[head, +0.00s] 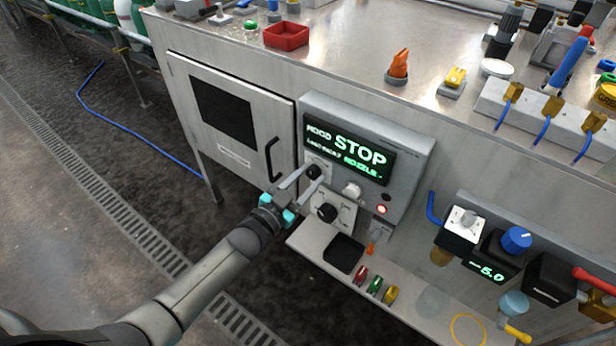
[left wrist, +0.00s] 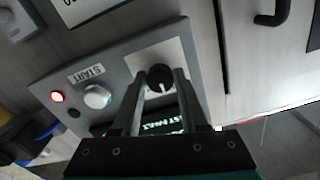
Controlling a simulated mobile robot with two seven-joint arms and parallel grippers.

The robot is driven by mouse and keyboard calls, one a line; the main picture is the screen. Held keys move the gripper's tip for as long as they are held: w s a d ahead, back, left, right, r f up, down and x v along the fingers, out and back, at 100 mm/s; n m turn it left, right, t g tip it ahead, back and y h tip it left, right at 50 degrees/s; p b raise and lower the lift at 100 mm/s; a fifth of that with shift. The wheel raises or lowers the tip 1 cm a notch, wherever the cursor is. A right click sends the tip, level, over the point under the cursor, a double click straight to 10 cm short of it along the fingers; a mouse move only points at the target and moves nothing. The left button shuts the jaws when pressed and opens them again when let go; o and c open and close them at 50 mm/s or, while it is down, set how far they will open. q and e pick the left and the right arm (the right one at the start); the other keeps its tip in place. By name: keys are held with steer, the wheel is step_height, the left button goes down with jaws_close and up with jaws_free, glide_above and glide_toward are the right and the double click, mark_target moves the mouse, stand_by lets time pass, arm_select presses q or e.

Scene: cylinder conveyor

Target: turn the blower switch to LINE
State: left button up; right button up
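The grey control box (head: 418,160) on the machine's front has a lit display (head: 358,152) reading STOP and two black knobs. The upper knob (head: 314,171) sits on a pale plate beside the display; the lower knob (head: 327,212) is on a separate pale plate. Their small labels are not readable. My left gripper (head: 311,176) reaches the upper knob with its fingers apart. In the left wrist view the black knob (left wrist: 160,77) shows between and just beyond the fingertips, its white pointer mark visible. Contact cannot be told. My right gripper is not in view.
A white START button (left wrist: 97,96) and red lamp (left wrist: 57,96) are beside the knob. A cabinet door with a black handle (head: 270,160) stands left of the box. A shelf (head: 305,245) with a black tray (head: 344,253) juts out below.

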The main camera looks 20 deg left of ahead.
arm_select(q)
steer(key=o, duration=0.4)
steer(key=shift+c, duration=0.2)
steer(key=shift+s+a, duration=0.1)
steer(key=shift+s, duration=0.1)
steer(key=shift+s+a, duration=0.1)
steer(key=shift+s, duration=0.2)
steer(key=p+v, duration=0.4)
steer(key=v, duration=1)
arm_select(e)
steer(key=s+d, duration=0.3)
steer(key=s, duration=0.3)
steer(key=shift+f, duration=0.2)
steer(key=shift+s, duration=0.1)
